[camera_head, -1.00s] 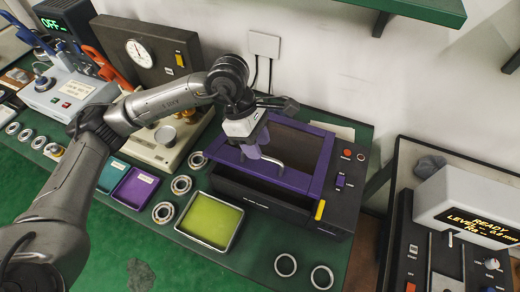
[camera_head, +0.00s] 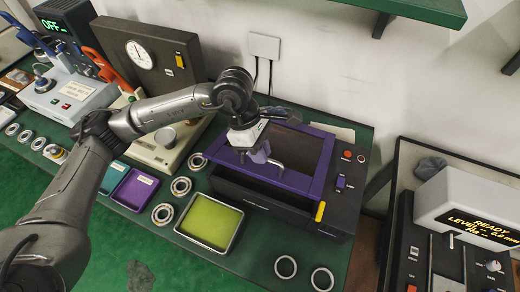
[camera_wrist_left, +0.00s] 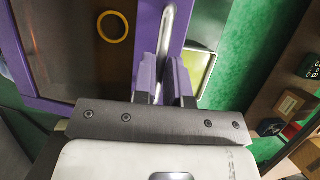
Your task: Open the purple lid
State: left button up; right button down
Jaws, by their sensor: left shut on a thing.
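The purple lid (camera_head: 316,166) is a purple frame around a dark window, on a black box (camera_head: 338,216) at the right of the bench. A dark gap shows below its front bar, so the lid appears partly raised. Its silver bar handle (camera_head: 277,163) sits on the front bar. My left gripper (camera_head: 262,157) is shut on the handle. In the left wrist view, the fingers (camera_wrist_left: 171,84) close around the near end of the handle (camera_wrist_left: 168,40), and a yellow ring (camera_wrist_left: 113,27) shows through the window. My right gripper is not in view.
A yellow-green tray (camera_head: 210,222) stands in front of the box, with loose bearing rings (camera_head: 285,266) nearby. A gauge unit (camera_head: 139,55) stands behind my left arm. A green shelf (camera_head: 410,8) overhangs the back wall. A grey machine (camera_head: 468,205) stands to the right.

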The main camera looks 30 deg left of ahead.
pick_arm(q)
grip_shut()
jog(key=shift+w+r+p, duration=0.25)
jog(key=shift+r+p, duration=0.2)
jog(key=shift+r, duration=0.05)
jog(key=w+a+r+n+g+h+p, duration=0.1)
jog(key=w+a+r+g+p, duration=0.1)
jog(key=w+r+g+p, duration=0.4)
jog(key=shift+w+a+r+h+p, duration=0.15)
jog(key=shift+w+r+h+p, duration=0.15)
jog(key=shift+w+r+p, duration=1.7)
jog(key=shift+w+r+b, duration=0.1)
jog(key=shift+w+b, duration=0.45)
jog(key=shift+w, duration=0.4)
